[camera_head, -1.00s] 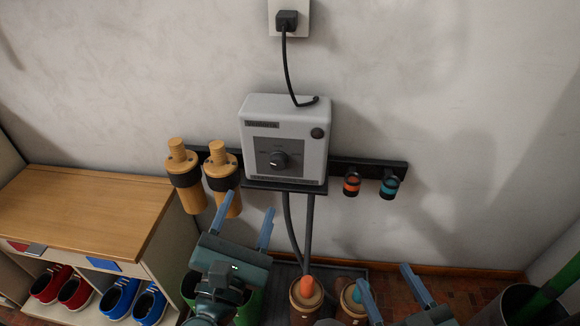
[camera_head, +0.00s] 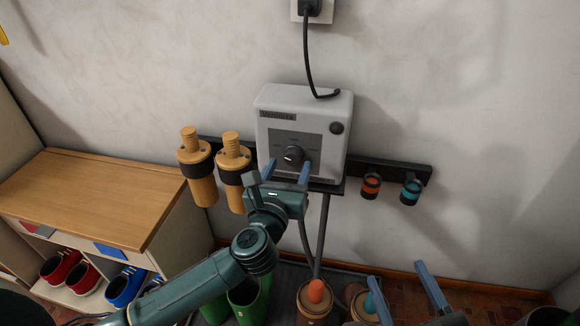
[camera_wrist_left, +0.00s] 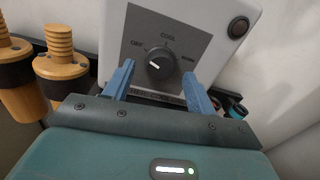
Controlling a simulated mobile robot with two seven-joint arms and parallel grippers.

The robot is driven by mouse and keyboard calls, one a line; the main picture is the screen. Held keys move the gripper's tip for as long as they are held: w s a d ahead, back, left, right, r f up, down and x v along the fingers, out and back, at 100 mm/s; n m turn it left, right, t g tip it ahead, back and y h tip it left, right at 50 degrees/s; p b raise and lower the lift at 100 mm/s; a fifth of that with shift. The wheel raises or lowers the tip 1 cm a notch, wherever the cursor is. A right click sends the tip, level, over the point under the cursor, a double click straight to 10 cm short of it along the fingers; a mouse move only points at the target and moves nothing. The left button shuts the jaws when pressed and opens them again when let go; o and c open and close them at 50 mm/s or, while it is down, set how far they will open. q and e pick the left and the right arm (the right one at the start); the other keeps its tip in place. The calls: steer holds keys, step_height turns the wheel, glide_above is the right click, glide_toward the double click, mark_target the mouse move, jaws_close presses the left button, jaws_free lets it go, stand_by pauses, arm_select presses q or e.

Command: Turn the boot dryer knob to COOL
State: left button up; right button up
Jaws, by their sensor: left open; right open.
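The white boot dryer (camera_head: 335,110) hangs on the wall with a grey dial panel on its front. Its dark round knob (camera_head: 293,156) also shows in the left wrist view (camera_wrist_left: 160,64), with labels OFF, COOL and WARM around it. The knob's white mark lies on its left part, not toward COOL at the top. My left gripper (camera_head: 287,172) is open just in front of the panel, its blue fingertips apart on either side of the knob's lower part; I cannot tell whether they touch it. My right gripper (camera_head: 403,294) is open and empty at the bottom right.
Two wooden boot forms (camera_head: 233,175) stand left of the dryer; orange (camera_head: 371,187) and teal (camera_head: 411,192) capped holders are right of it. A wooden shoe cabinet (camera_head: 95,195) stands left. Boots (camera_head: 248,300) stand below. A round button (camera_head: 337,128) sits right of the panel.

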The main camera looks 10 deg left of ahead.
arm_select(q)
steer(key=shift+w, duration=1.05)
steer(key=c, duration=1)
